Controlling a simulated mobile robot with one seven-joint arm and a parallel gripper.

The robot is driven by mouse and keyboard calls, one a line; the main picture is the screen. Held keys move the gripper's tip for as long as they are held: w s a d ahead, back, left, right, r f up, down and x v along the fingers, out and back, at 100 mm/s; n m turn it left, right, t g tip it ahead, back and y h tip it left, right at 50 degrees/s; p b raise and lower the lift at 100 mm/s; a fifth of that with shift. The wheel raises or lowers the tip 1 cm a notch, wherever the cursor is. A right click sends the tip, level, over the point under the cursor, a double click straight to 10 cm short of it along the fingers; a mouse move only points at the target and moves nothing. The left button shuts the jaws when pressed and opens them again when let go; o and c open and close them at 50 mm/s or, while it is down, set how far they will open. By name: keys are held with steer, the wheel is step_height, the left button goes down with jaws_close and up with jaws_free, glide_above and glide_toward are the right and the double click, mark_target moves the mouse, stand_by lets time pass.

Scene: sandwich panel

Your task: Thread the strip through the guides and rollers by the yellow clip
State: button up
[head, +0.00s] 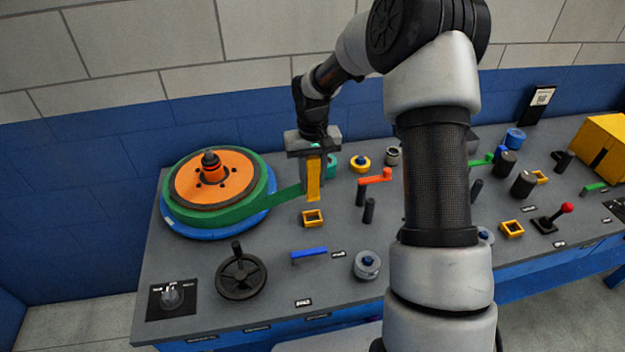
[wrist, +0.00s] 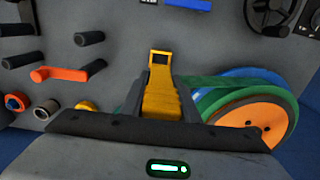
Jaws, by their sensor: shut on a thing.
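The yellow clip (head: 314,179) hangs below my gripper (head: 314,158), which is shut on it. The clip also shows between my fingers in the wrist view (wrist: 161,100). The green strip (head: 287,196) runs from the reel (head: 205,183) on the left to the clip. A yellow square guide (head: 313,218) stands just below the clip in the head view. Dark rollers (head: 369,210) and an orange-red lever (head: 375,178) stand to the right of the clip. My arm hides part of the panel's middle.
Another yellow guide (head: 512,229), dark posts (head: 523,184), a red-tipped joystick (head: 556,217) and a yellow box (head: 603,148) are at the right. A blue wall stands behind.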

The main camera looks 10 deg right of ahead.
steer(key=d+f+b, duration=0.3)
steer(key=d+f, duration=0.2)
steer(key=f, duration=0.1)
steer(key=shift+f+b, duration=0.3)
steer(key=shift+b, duration=0.1)
stand_by(0.5)
steer(key=shift+d, duration=0.1)
steer(key=d, duration=0.8)
steer(key=shift+d+p, duration=0.4)
stand_by(0.6)
steer(key=shift+d, duration=0.1)
steer(key=d, duration=0.9)
steer(key=shift+p, duration=0.3)
stand_by(0.7)
steer(key=d, duration=0.8)
steer(key=shift+d, duration=0.4)
stand_by(0.7)
steer(key=shift+d, duration=0.1)
